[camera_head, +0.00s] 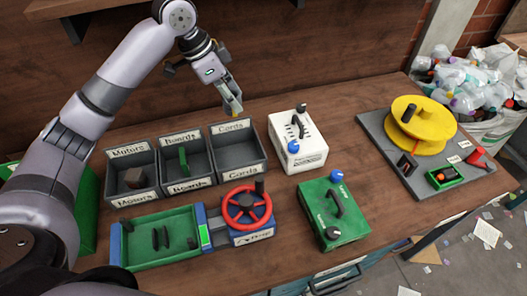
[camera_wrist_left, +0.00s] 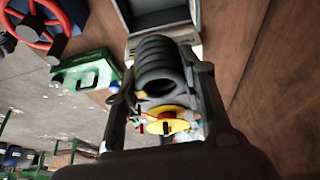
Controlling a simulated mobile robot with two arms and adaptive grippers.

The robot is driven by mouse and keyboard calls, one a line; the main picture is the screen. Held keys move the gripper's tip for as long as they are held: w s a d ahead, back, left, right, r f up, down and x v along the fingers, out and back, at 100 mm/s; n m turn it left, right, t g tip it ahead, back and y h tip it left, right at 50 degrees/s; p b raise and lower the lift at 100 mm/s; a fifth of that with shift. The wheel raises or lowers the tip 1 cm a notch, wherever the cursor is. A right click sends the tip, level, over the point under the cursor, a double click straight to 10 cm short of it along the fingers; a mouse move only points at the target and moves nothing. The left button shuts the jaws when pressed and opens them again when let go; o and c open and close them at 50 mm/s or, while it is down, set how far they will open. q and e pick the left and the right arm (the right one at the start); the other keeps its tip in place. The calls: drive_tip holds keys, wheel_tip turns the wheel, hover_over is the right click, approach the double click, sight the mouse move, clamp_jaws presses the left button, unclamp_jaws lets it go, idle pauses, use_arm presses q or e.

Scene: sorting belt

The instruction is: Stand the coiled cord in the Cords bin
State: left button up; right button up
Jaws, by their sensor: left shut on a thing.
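My left gripper (camera_head: 233,105) points down above the back edge of the Cords bin (camera_head: 262,160), the rightmost of the three grey bins. In the left wrist view the gripper (camera_wrist_left: 168,100) is shut on the coiled cord (camera_wrist_left: 160,60), a dark ring-shaped coil of several turns held between the two fingers. In the head view the cord is too small and covered to make out. The Cords bin looks empty inside. A grey bin (camera_wrist_left: 125,15) also shows at the top of the left wrist view, behind the coil. My right gripper is not in view.
The Motors bin (camera_head: 112,160) holds a dark block, and the Boards bin (camera_head: 162,155) a green board. In front lie a green tray (camera_head: 125,258) and a red wheel (camera_head: 247,205). A white box (camera_head: 310,160) stands close right of the Cords bin; a green box (camera_head: 350,225) is nearer.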

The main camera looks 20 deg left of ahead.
use_arm(q)
drive_tip(key=shift+w+a+f, duration=0.1)
drive_tip(key=shift+a, duration=0.05)
wheel_tip(320, 180, down, 15)
drive_tip(key=shift+a+r, duration=0.1)
drive_tip(key=shift+r, duration=0.1)
drive_tip(key=shift+f, duration=2.55)
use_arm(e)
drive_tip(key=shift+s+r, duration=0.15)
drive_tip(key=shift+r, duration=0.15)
use_arm(q)
drive_tip(key=shift+f, duration=0.1)
drive_tip(key=o, duration=0.9)
drive_tip(key=shift+o, duration=1.4)
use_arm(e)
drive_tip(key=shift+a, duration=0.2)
